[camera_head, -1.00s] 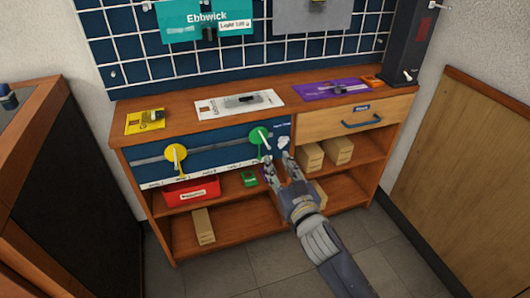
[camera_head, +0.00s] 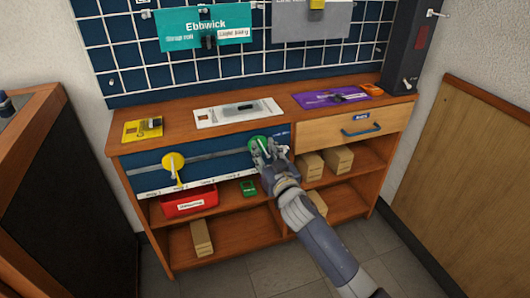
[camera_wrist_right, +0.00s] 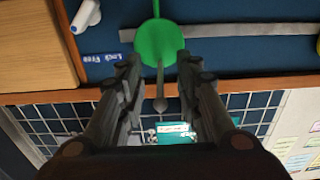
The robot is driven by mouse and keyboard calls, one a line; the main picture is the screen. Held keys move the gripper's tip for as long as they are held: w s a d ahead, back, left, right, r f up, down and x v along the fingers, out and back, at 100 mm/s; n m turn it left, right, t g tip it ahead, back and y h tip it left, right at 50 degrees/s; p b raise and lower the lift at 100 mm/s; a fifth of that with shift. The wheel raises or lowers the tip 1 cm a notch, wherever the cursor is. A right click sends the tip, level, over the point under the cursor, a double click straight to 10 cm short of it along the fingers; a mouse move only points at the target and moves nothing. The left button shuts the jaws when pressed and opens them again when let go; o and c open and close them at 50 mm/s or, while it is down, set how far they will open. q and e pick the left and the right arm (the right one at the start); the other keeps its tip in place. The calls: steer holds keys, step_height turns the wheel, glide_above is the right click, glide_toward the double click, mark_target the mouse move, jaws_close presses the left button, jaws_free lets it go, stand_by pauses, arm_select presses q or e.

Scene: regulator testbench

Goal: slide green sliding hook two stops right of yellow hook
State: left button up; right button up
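The green sliding hook (camera_head: 257,142) is a round green disc at the right part of the rail (camera_head: 213,156) on the blue panel below the worktop. The yellow hook (camera_head: 173,161) is a similar disc farther left on the same rail. My right gripper (camera_head: 264,150) is at the green hook and hides part of it. In the right wrist view, the green hook (camera_wrist_right: 160,44) lies just beyond the fingertips, and its peg (camera_wrist_right: 159,92) points between the two parted fingers. I cannot tell whether either finger touches it. My left gripper is not in view.
A white strip (camera_head: 160,192) with stop labels runs along the panel's lower edge. The drawer (camera_head: 340,128) with a blue handle is right of the panel. Below are a red bin (camera_head: 187,203) and a small green item (camera_head: 248,187).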

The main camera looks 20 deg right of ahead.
jaws_close()
